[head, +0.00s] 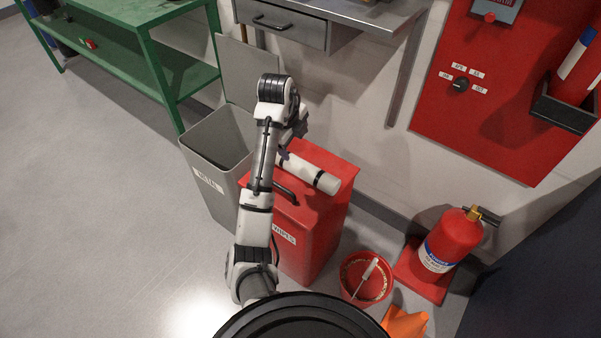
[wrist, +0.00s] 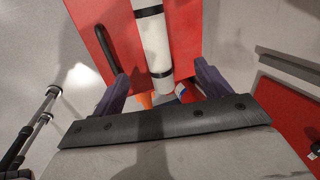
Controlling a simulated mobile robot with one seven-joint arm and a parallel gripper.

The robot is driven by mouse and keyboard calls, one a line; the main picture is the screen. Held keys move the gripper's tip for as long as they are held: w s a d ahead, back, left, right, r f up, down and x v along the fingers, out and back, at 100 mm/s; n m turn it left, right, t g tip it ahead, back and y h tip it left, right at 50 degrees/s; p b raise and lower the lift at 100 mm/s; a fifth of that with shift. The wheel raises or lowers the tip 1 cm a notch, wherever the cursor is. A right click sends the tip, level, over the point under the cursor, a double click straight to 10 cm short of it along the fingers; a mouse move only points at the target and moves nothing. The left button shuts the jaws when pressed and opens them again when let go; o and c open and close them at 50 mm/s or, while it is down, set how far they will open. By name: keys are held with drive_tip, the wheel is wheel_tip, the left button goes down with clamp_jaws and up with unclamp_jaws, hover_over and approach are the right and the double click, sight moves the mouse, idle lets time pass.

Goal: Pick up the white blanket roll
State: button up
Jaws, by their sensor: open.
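The white blanket roll (head: 312,172) lies on top of the red wipes bin (head: 322,232), with dark straps around it. It also shows in the wrist view (wrist: 153,38), running from the top edge down between my fingers. My gripper (wrist: 160,86) is open, with one dark finger on each side of the roll's near end and gaps between. In the head view my gripper (head: 292,142) is by the roll's far left end, partly hidden by my arm. I cannot tell its exact height over the roll.
A grey metal bin (head: 212,185) stands open left of the red bin. The bin's black handle (head: 284,193) lies beside the roll. A red bucket (head: 366,278) and a fire extinguisher (head: 452,240) stand to the right. A drawer (head: 282,25) hangs behind. Floor at left is clear.

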drive_tip(key=b, duration=0.4)
approach(302, 164)
drive_tip(key=x, duration=0.5)
drive_tip(key=shift+s+d, duration=0.1)
drive_tip(key=shift+s, duration=0.15)
drive_tip(key=shift+a+p+x, duration=0.2)
drive_tip(key=shift+p+x, duration=0.2)
drive_tip(key=shift+x, duration=2.55)
drive_tip(key=shift+c, duration=0.3)
drive_tip(key=c, duration=1.2)
drive_tip(key=shift+r, duration=0.1)
drive_tip(key=shift+c, duration=0.9)
drive_tip(key=shift+w+r, duration=0.1)
drive_tip(key=shift+r, duration=0.45)
wheel_tip(302, 164, up, 19)
drive_tip(key=p, duration=0.4)
